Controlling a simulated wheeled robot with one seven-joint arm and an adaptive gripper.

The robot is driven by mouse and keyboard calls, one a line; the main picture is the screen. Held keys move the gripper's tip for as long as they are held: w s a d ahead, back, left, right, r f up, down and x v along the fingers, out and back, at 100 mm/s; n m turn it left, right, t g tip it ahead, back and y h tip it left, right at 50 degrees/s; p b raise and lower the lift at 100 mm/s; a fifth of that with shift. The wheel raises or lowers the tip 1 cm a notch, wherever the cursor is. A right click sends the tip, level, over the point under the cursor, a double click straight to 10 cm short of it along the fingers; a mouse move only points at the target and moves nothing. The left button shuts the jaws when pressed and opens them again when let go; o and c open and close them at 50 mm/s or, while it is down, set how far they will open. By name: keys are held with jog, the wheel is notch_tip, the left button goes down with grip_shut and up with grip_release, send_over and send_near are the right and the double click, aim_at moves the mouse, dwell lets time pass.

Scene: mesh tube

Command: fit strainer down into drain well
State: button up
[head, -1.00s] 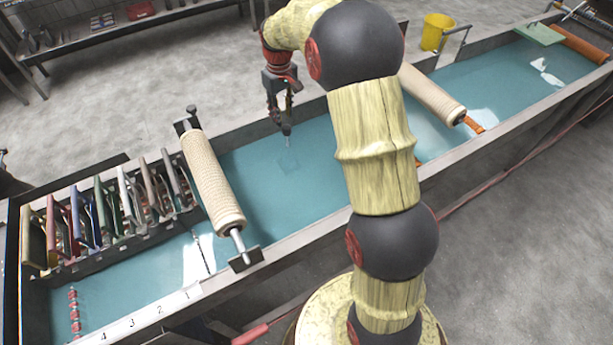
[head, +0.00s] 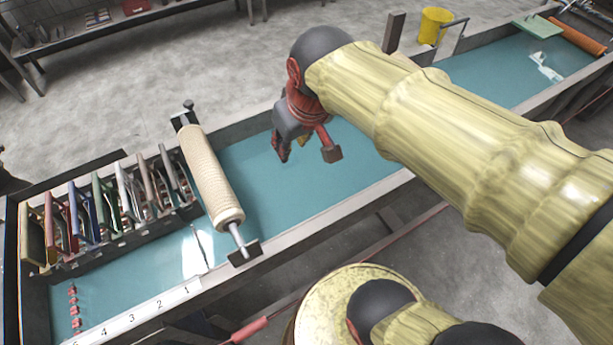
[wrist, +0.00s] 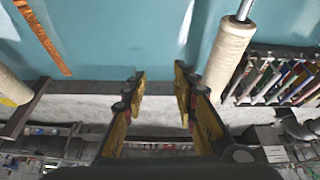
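My gripper (head: 283,155) hangs over the teal trough (head: 345,150), just right of the near beige mesh-covered roller (head: 210,175). In the wrist view its two fingers (wrist: 159,72) stand apart with nothing between them, so it is open and empty. I cannot pick out the strainer as a separate thing in either current view. The drain well does not show clearly either; my arm and gripper cover part of the trough. The wrist view looks across the trough floor, with the beige roller (wrist: 232,55) at right.
Several coloured frames (head: 105,210) stand in a rack at left. A numbered strip (head: 145,312) runs along the front edge. A yellow bucket (head: 433,25) stands behind the trough. A green board (head: 537,28) and an orange roll (head: 577,36) lie at the far right. An orange strip (wrist: 42,38) shows in the wrist view.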

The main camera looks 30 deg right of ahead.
jog(key=s+a+f+t, duration=0.1)
jog(key=s+f, duration=0.1)
jog(key=s, duration=0.6)
jog(key=shift+a, duration=0.2)
jog(key=shift+r, duration=0.1)
